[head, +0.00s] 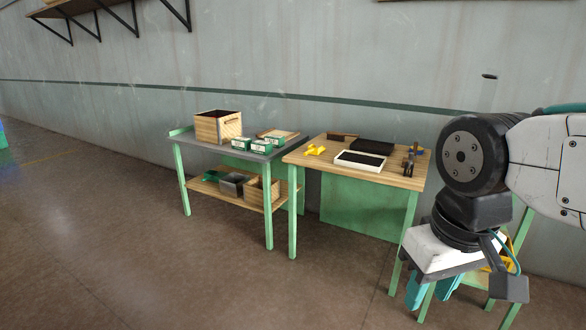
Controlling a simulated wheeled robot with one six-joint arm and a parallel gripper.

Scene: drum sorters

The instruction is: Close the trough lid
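A white, shallow open-topped box (345,166) with a dark inside sits near the front edge of the wooden-topped table. It looks like the trough. A flat black panel (373,147) lies or leans just behind it and may be its lid, tilted back. I cannot tell from here whether the two are hinged together. My gripper (432,292) hangs at the lower right, pointing down, with teal fingers apart and nothing seen between them. It is well away from the table top, nearer to me.
The wooden table (312,169) also holds yellow pieces (315,150), a brown block (342,136) and a dark tool (409,160). A grey-topped bench (205,145) on the left carries a wooden crate (212,128) and green boxes (264,146). The floor in front is clear.

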